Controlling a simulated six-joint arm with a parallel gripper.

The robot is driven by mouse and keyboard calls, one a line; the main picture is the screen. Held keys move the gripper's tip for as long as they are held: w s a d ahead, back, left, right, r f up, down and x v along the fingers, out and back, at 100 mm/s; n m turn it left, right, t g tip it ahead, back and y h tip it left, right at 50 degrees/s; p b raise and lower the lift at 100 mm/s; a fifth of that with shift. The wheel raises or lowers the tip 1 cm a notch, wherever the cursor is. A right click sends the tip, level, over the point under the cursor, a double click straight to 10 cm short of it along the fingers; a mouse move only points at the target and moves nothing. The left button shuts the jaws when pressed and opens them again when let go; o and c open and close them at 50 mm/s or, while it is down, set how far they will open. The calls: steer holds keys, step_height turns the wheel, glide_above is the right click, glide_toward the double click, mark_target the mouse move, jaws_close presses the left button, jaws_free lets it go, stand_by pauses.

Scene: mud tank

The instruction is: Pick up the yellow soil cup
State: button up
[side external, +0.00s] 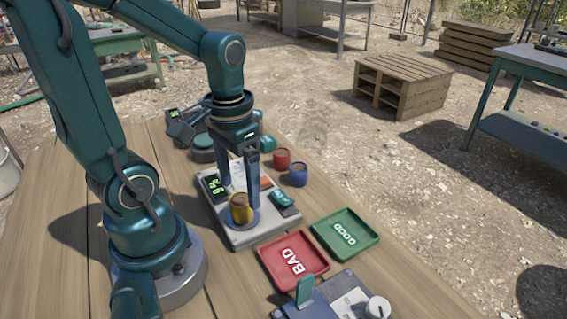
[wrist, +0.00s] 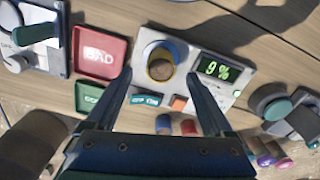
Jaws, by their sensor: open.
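The yellow soil cup (side external: 241,209), filled with brown soil, stands upright on a round blue pad on a pale measuring device (side external: 256,238). In the wrist view the cup (wrist: 161,68) shows from above, near the middle. My gripper (side external: 239,195) is open and points down over the device, its fingers wide apart. In the wrist view my gripper's fingertips (wrist: 159,75) lie to either side of the cup, with a gap on both sides. I cannot tell exactly how high the tips are relative to the cup's rim.
The device's display (wrist: 219,69) reads 9 %. A red cup (side external: 282,158) and a blue cup (side external: 298,175) stand behind the device. A red BAD tray (side external: 293,261) and a green GOOD tray (side external: 345,235) lie to its right. Another device (side external: 340,302) stands at the front edge.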

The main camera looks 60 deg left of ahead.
mark_target(241, 202)
steer(key=shift+f, duration=2.6)
jaws_close()
